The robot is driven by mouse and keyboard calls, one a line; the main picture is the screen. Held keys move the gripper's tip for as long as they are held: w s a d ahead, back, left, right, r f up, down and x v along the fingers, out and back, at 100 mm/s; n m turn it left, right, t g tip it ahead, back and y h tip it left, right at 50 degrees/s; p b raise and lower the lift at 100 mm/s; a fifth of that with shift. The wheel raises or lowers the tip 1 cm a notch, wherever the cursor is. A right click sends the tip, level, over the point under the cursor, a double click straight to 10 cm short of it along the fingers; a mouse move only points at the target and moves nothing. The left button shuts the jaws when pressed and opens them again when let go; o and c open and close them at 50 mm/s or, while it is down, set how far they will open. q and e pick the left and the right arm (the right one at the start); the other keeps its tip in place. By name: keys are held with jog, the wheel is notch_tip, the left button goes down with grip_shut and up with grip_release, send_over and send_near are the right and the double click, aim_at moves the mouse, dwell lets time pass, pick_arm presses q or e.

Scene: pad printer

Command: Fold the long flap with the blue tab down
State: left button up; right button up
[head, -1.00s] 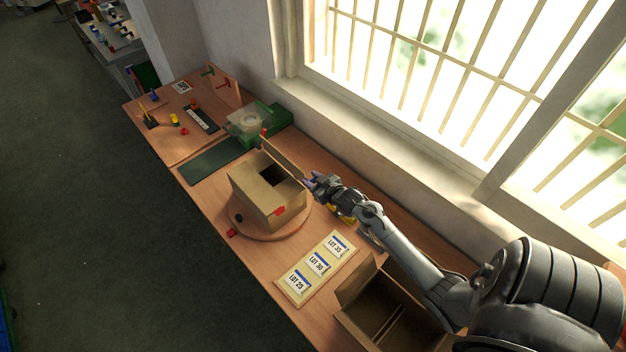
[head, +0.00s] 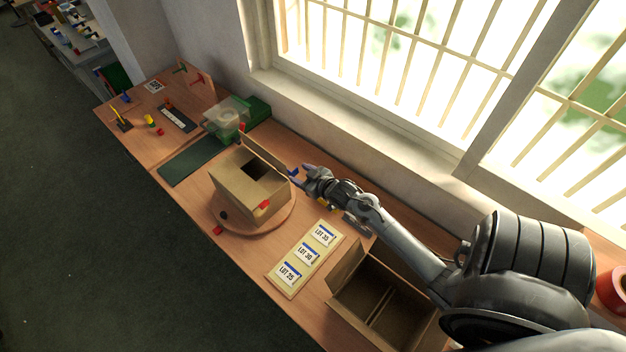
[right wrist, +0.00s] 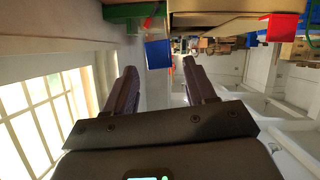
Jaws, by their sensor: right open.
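An open cardboard box (head: 238,192) stands on a round wooden turntable (head: 262,228). One long flap (head: 264,152) stands up on its window side. A blue tab (head: 293,172) shows at that flap's right end, and a red tab (head: 265,204) is on the box's near right corner. My right gripper (head: 305,172) is open and empty, just right of the blue tab. In the right wrist view the blue tab (right wrist: 158,53) appears between the lines of the spread fingers, around their tips; I cannot tell whether they touch it. My left gripper is not in view.
A board of lot cards (head: 305,254) lies right of the turntable, with an open divided carton (head: 345,305) beyond it. A dark green mat (head: 195,160) and a green machine (head: 228,118) are left of the box. The window wall bounds the back.

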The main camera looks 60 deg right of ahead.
jog(key=v, duration=0.6)
jog(key=shift+s+r, duration=0.15)
jog(key=shift+s, duration=0.2)
jog(key=shift+c, duration=0.3)
